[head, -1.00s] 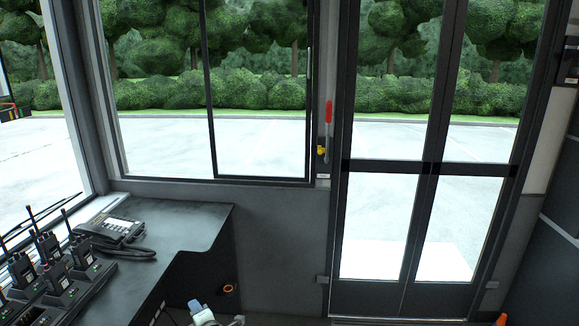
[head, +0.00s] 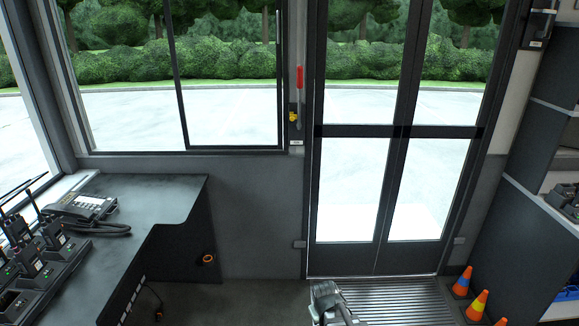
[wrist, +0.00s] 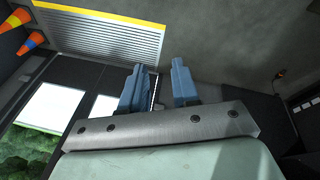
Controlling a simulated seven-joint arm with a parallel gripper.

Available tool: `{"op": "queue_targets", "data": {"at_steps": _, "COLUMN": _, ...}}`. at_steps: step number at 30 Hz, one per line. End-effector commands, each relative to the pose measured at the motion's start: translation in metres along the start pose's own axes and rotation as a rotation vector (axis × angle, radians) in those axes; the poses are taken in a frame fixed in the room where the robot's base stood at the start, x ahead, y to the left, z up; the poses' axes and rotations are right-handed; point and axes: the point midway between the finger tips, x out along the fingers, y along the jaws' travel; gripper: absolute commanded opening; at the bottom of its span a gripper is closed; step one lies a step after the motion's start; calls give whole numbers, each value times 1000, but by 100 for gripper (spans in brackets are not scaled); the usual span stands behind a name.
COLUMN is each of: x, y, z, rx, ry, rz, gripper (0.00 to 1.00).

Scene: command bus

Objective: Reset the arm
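My gripper (wrist: 158,88) shows in the wrist view with its two blue fingers spread apart. The gap between them is empty, with only floor and wall behind it. In the head view part of my arm (head: 330,303) shows at the bottom edge, in front of the ribbed step by the door; the fingers cannot be made out there. Nothing touches the fingers.
A desk (head: 150,215) with a phone (head: 84,207) and several radios (head: 38,260) stands at the left. Folding glass doors (head: 390,150) are ahead. Orange cones (head: 477,306) stand on the floor at the right, beside shelving (head: 520,200). The floor between is clear.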

Motion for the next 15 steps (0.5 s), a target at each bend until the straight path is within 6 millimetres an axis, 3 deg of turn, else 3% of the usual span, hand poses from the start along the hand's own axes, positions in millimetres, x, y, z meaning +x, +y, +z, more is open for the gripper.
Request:
{"op": "queue_targets", "data": {"at_steps": 3, "x": 3, "y": 14, "z": 30, "rx": 135, "ry": -92, "rz": -51, "gripper": 30}}
{"op": "queue_targets", "data": {"at_steps": 9, "x": 2, "y": 25, "z": 67, "rx": 308, "ry": -214, "rz": -121, "gripper": 30}}
{"op": "queue_targets", "data": {"at_steps": 15, "x": 14, "y": 19, "z": 95, "rx": 363, "ry": -292, "rz": -154, "gripper": 30}}
